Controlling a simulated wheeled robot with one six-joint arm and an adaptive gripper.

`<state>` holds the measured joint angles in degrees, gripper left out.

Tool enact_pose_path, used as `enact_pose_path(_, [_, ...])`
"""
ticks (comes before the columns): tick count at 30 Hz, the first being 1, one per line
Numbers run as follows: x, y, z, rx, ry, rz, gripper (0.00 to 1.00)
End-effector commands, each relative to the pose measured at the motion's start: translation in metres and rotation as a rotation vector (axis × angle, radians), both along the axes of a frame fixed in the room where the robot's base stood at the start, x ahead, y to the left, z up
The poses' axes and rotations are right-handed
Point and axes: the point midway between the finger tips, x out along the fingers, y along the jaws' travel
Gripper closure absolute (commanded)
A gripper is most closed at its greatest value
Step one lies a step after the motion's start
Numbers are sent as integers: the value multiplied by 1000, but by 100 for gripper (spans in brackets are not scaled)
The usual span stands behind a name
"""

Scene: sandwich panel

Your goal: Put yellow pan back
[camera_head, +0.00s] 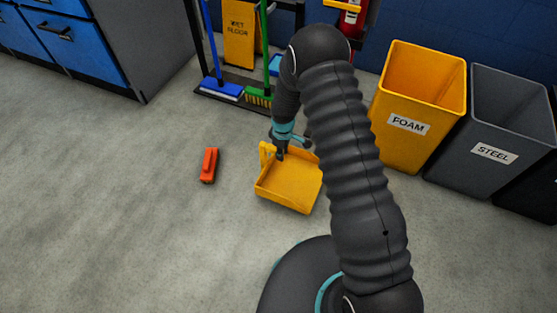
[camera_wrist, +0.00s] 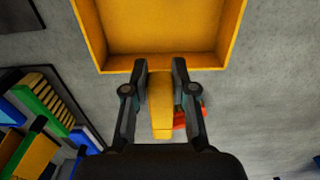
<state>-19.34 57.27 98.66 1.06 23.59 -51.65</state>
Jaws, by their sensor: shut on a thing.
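The yellow pan (camera_head: 288,183) is an open dustpan near the middle of the head view, with its handle at the far side. My gripper (camera_head: 281,150) reaches down to that handle. In the wrist view the pan (camera_wrist: 160,62) fills the top middle, and its handle (camera_wrist: 160,105) lies between the two fingers of my gripper (camera_wrist: 160,68), which are shut on it. I cannot tell whether the pan touches the floor. My arm hides part of the pan's right side in the head view.
An orange-red block (camera_head: 209,165) lies on the floor left of the pan. A blue broom (camera_head: 220,89) and a green broom (camera_head: 258,96) stand on a dark mat behind, near a yellow wet-floor sign (camera_head: 239,35). A yellow FOAM bin (camera_head: 407,145) and grey STEEL bin (camera_head: 470,178) stand right.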

Motion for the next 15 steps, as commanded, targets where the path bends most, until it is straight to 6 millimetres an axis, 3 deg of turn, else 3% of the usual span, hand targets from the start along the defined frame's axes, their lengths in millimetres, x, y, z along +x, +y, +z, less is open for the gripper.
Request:
enact_pose_path(8, [-4,13,-12,1,-1,-1,100])
enact_pose_path(15, [-4,13,-41,0,0,-1,100])
